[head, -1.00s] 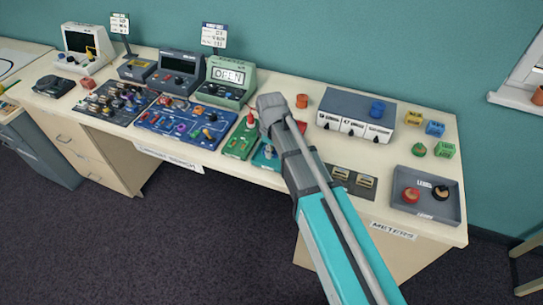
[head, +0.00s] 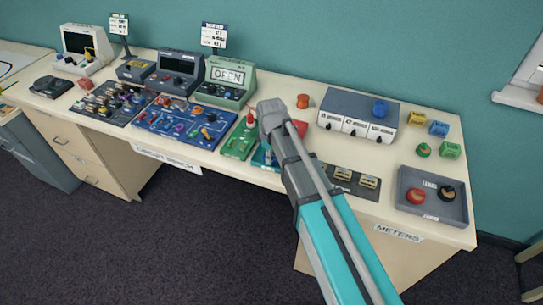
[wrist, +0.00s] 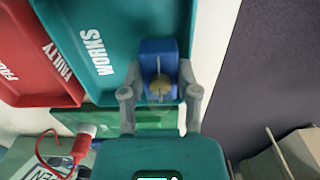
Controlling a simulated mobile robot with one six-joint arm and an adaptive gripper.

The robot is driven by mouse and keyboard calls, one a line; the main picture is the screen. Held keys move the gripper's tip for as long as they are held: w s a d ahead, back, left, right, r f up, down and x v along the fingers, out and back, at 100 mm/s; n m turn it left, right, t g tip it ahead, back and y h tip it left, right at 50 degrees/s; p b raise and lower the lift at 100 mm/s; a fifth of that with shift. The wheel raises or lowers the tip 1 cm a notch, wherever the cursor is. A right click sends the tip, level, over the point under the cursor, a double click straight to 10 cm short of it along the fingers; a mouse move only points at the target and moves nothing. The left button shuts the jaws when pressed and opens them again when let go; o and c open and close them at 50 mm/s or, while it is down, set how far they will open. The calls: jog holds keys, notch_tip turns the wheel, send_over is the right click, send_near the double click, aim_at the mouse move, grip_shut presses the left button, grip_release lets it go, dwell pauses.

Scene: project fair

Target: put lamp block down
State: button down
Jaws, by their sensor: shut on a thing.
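The lamp block (wrist: 160,52) is a blue block with a round brassy piece on its face. In the wrist view it sits between the two fingers of my gripper (wrist: 160,78), which is shut on it. Behind it is the teal tray (wrist: 105,15) marked WORKS. I cannot tell whether the block touches the tray floor. In the head view my arm hides the gripper and the block, and only a bit of the teal tray (head: 260,158) shows beside the arm.
A red tray (wrist: 30,45) marked FAULTY adjoins the teal tray. A green board (head: 238,146) with a red-topped part is left of my arm. Right of it are a grey three-dial box (head: 350,127), small coloured blocks and a grey tray (head: 432,208) marked LEADS.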

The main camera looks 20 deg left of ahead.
jog(key=shift+f+b, duration=0.6)
jog(key=shift+s, duration=0.1)
jog(key=shift+c, duration=1.7)
grip_release()
jog(key=shift+r+p, duration=0.25)
jog(key=shift+p, duration=0.05)
notch_tip(320, 180, up, 13)
jog(key=p, duration=1.2)
jog(key=shift+f+p, duration=0.1)
jog(key=shift+p, duration=0.25)
